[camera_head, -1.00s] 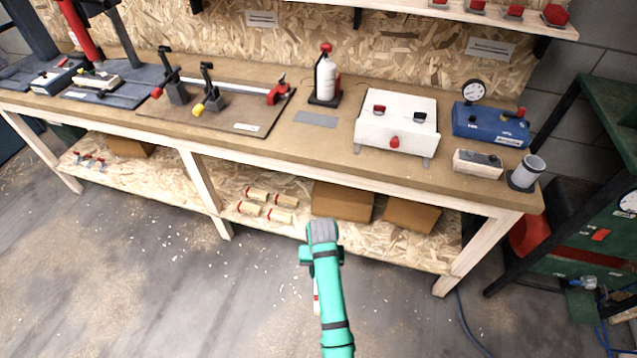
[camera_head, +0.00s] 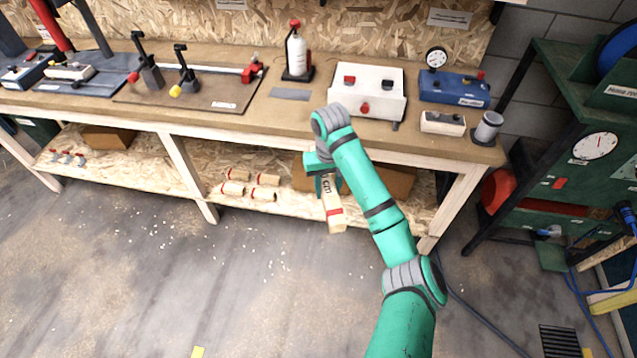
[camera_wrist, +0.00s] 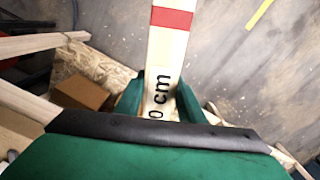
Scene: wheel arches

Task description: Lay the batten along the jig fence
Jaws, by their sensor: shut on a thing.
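The batten (camera_head: 333,209) is a pale wooden strip with a red band and black "cm" lettering. My gripper (camera_head: 326,183) is shut on it in front of the bench's lower shelf. In the wrist view the batten (camera_wrist: 168,40) runs up and away from between my gripper's fingers (camera_wrist: 160,100), above the floor. The jig (camera_head: 190,95) is a dark board on the bench top at left, with two toggle clamps (camera_head: 183,75). A pale metal bar, seemingly the fence (camera_head: 215,68), runs along its back to a red stop (camera_head: 252,72). The batten is well apart from the jig.
A bottle (camera_head: 297,54), a white box (camera_head: 368,92), a blue gauge unit (camera_head: 453,88) and a grey cup (camera_head: 488,127) stand on the bench. Open floor (camera_head: 230,290) lies in front.

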